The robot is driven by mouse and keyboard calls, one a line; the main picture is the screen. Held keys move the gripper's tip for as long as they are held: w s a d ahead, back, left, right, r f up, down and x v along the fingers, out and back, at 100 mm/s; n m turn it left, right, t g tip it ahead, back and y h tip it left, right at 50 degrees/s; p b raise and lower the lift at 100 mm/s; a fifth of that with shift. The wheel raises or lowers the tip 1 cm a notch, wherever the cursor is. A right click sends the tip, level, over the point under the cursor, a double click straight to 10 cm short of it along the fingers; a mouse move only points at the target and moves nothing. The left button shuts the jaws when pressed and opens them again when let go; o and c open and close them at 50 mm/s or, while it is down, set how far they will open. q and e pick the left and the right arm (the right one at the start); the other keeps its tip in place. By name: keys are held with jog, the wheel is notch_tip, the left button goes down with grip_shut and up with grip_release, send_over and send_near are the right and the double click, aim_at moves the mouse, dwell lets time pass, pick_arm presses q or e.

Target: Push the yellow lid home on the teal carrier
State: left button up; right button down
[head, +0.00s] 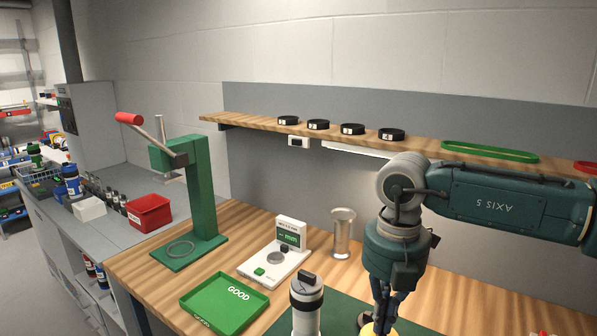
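A yellow round piece (367,330), which looks like the lid, shows at the bottom edge of the head view. It is cut off by the frame and partly covered by my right gripper. My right gripper (384,322) points down with its fingertips at or just above the yellow piece. I cannot tell whether they touch it, or whether the fingers are shut. The body of the teal carrier cannot be made out; it is hidden or below the frame. My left gripper is not in view.
A white cylinder with a black top (307,296) stands left of my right gripper. Nearby are a green GOOD tray (213,312), a white gauge (263,272), a metal cup (342,240) and a green hand press (202,200). A wooden shelf (255,126) holding black rings runs behind.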

jog(key=shift+f, duration=0.1)
jog(key=shift+w+r+p, duration=0.1)
jog(key=shift+r+p, duration=0.4)
jog(key=shift+r, duration=0.45)
jog(key=shift+r+p, duration=0.75)
jog(key=shift+r, duration=1.3)
